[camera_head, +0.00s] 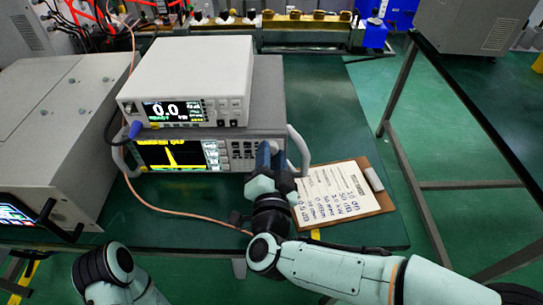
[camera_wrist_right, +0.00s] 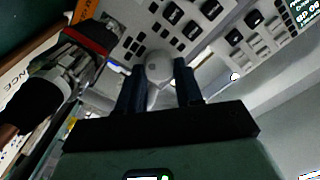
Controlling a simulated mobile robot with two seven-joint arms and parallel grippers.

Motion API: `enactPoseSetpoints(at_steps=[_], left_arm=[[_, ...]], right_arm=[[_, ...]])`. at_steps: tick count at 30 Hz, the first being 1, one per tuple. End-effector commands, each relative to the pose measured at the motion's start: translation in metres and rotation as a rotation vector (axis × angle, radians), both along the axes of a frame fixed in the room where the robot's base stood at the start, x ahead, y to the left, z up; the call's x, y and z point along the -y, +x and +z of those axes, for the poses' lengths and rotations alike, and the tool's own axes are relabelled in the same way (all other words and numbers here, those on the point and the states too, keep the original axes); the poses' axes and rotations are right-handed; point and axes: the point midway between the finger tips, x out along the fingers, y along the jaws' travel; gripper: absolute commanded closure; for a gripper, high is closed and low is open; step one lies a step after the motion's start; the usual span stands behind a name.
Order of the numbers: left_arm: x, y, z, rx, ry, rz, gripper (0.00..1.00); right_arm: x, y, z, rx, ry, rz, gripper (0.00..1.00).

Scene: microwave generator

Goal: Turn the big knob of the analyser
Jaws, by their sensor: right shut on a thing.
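The analyser (camera_head: 225,145) is the lower instrument of the stack, with a lit screen (camera_head: 170,154) showing a yellow peak. My right gripper (camera_head: 270,152) is at the right part of its front panel. In the right wrist view, the big round grey knob (camera_wrist_right: 159,66) sits between the two dark fingers of my right gripper (camera_wrist_right: 160,82), which is shut on it. In the head view the fingers and hand hide the knob. Only part of my left arm shows at the bottom left; its gripper is not in view.
A white meter (camera_head: 195,75) reading 0.0 rests on top of the analyser. The analyser's right handle (camera_head: 299,150) is close beside my right gripper. A clipboard (camera_head: 340,215) lies to the right. An orange cable (camera_head: 185,213) crosses the green bench.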

Motion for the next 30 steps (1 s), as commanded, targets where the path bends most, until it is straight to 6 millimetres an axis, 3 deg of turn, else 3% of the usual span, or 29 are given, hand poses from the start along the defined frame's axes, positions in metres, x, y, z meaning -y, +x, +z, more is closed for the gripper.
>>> enactPoseSetpoints(at_steps=[4,5,7,16,20,30], left_arm=[[0.0,0.0,0.0,0.0,0.0,0.0,1.0],[0.0,0.0,0.0,0.0,0.0,0.0,1.0],[0.0,0.0,0.0,0.0,0.0,-0.001,1.0],[0.0,0.001,0.0,0.002,0.0,-0.001,1.0],[0.001,0.004,0.003,0.013,0.001,-0.002,1.0],[0.004,0.03,0.025,0.102,0.005,-0.009,1.0]], right_arm=[[0.0,0.0,-0.001,-0.003,-0.001,0.001,0.95],[0.0,0.0,-0.001,-0.003,-0.001,0.001,0.62],[-0.001,0.0,-0.001,-0.002,-0.002,0.002,0.39],[0.0,-0.001,0.0,-0.001,-0.002,0.001,0.39],[-0.001,-0.01,0.001,0.0,-0.002,0.003,0.39],[-0.001,-0.082,0.002,0.0,-0.003,0.006,0.39]])
